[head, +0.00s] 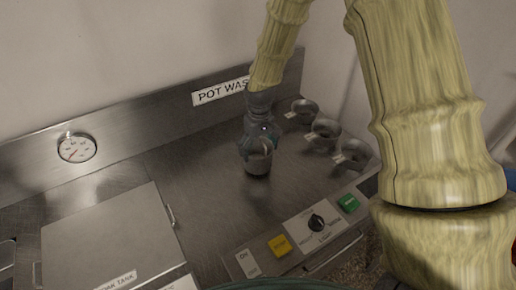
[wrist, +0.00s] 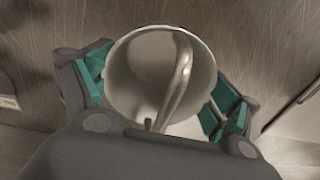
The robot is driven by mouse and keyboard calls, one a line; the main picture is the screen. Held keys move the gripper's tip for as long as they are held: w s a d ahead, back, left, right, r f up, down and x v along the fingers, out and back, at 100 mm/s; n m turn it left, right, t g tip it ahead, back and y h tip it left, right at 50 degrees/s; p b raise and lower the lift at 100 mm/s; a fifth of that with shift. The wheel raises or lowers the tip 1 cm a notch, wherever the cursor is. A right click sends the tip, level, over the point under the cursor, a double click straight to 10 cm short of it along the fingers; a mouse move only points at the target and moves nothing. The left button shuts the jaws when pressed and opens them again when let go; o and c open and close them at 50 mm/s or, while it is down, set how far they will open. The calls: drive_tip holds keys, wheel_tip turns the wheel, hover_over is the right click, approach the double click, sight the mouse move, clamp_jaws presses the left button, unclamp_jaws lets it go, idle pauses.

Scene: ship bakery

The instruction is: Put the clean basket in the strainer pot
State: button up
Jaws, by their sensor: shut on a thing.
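My gripper (head: 257,146) points down over the steel counter and is shut on a small grey metal basket (head: 258,164). In the wrist view the basket (wrist: 135,65) is round and open-topped, with a curved bar handle across its mouth. The teal finger pads of my gripper (wrist: 160,100) flank it on both sides. It looks upright and empty. I cannot tell whether its bottom touches the counter. No thing is clearly recognisable as the strainer pot.
Three round metal cups with tabs, one of them the middle cup (head: 324,129), line the counter's right side. A square lid (head: 105,235) with a handle lies at left. Yellow (head: 280,245) and green (head: 348,203) buttons and a knob (head: 316,222) sit at the front. A "POT WAS…" sign (head: 218,92) and gauge (head: 77,147) are behind.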

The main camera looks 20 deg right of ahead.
drive_tip(key=shift+f, duration=0.65)
drive_tip(key=shift+f, duration=0.15)
drive_tip(key=o, duration=0.8)
drive_tip(key=shift+r, duration=0.2)
